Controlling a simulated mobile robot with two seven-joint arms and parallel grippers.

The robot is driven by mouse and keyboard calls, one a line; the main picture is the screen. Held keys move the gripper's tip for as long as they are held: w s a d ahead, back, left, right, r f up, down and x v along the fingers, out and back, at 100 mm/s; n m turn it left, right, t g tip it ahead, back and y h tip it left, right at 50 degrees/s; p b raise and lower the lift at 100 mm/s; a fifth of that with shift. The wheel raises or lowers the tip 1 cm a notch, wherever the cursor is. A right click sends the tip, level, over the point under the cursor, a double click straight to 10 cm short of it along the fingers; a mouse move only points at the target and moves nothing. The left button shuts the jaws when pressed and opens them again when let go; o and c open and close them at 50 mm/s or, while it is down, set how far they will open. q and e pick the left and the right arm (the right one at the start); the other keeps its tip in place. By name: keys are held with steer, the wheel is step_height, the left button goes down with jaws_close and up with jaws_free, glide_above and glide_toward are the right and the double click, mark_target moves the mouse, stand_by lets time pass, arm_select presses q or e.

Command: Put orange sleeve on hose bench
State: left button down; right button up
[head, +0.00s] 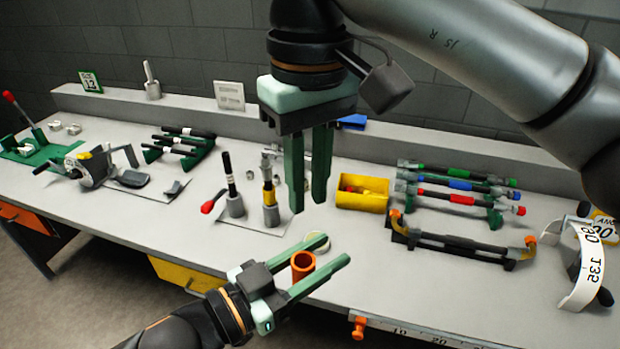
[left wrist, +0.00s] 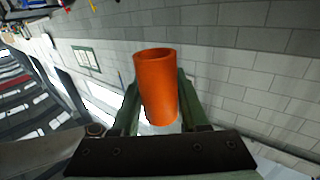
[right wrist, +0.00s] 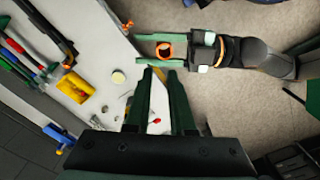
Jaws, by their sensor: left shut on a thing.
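The orange sleeve (head: 303,262) is a short, hollow tube, held upright between the fingers of my left gripper (head: 336,249). It also shows clamped between those fingers in the left wrist view (left wrist: 158,88) and end-on in the right wrist view (right wrist: 165,50). In the head view it appears at the front edge of the long grey bench (head: 400,290); in the right wrist view it appears over the floor just off that edge. My right gripper (head: 308,205) points down above the bench, its fingers apart with nothing between them. Which part is the hose bench is unclear.
A rack holds hoses with green, blue and red sleeves (head: 450,197). In front, a dark hose lies on a stand (head: 455,245). A yellow bin (head: 362,194), a pale disc (head: 317,242), and upright tools (head: 270,205) stand nearby. The bench front right of centre is fairly clear.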

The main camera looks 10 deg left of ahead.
mark_target(310, 255)
step_height(310, 255, down, 12)
steer(key=shift+w+d+r, duration=0.1)
steer(key=shift+d, duration=0.05)
stand_by(0.4)
jaws_close()
arm_select(q)
steer(key=shift+c, duration=1.7)
jaws_free()
